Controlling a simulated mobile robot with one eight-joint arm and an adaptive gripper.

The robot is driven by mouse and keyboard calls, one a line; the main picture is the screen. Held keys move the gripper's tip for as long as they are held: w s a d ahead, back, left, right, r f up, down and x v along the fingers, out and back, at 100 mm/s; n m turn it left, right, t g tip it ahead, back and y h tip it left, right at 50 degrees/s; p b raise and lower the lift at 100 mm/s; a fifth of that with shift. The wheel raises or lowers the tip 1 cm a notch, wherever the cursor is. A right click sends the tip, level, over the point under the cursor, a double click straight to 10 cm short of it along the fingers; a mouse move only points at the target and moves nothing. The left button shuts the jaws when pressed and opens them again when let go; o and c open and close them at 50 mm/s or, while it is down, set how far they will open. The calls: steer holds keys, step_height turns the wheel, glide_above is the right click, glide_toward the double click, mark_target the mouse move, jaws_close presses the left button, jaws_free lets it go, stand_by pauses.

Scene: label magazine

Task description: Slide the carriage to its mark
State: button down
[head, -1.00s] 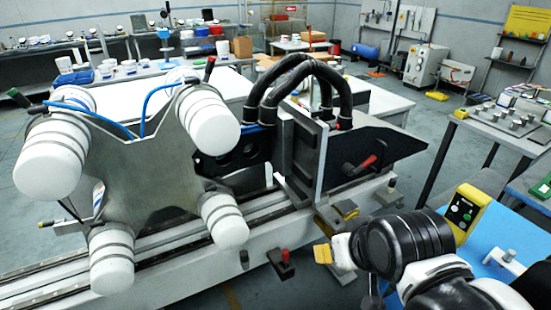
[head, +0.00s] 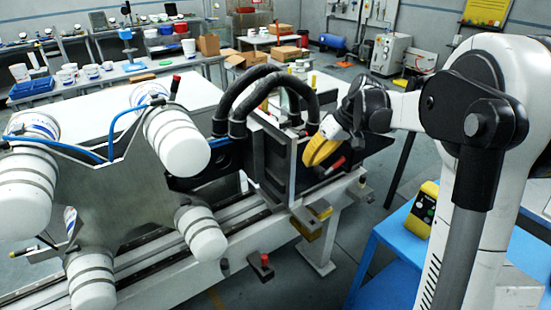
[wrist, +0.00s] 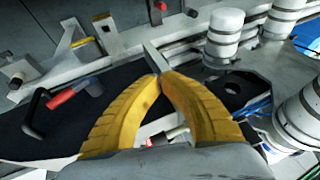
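The carriage is a grey upright metal frame (head: 275,165) with a black side plate (head: 362,150), standing on the rail (head: 215,235). A red lever (head: 335,166) is on its right side; it also shows in the wrist view (wrist: 68,94). My gripper (head: 310,163) is at the right of the frame, above the black plate. In the wrist view its yellow fingers arch and meet at the tips (wrist: 160,75), at the end of a grey upright plate (wrist: 153,57). Whether they touch the plate is unclear. I cannot identify the mark; a yellow block (head: 307,228) is at the rail's front.
A plate with several white rolls (head: 182,138) stands at the left. Black hoses (head: 243,95) arch over the frame. A red-knobbed stop (head: 262,264) sticks out at the rail's front. A blue table (head: 385,255) with a yellow box (head: 423,208) is at the right.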

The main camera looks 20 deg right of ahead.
steer(key=w+d+f+n+y+p, duration=0.1)
steer(key=w+d+f+y+p, duration=0.1)
steer(key=w+d+f, duration=0.4)
steer(key=b, duration=0.3)
glide_toward(296, 182)
steer(key=a+f, duration=0.4)
steer(key=shift+n, duration=0.3)
steer(key=a, duration=0.1)
steer(key=s+a+b, duration=0.1)
steer(key=s+a, duration=0.1)
steer(key=shift+a+r, duration=0.1)
steer(key=shift+a, duration=0.3)
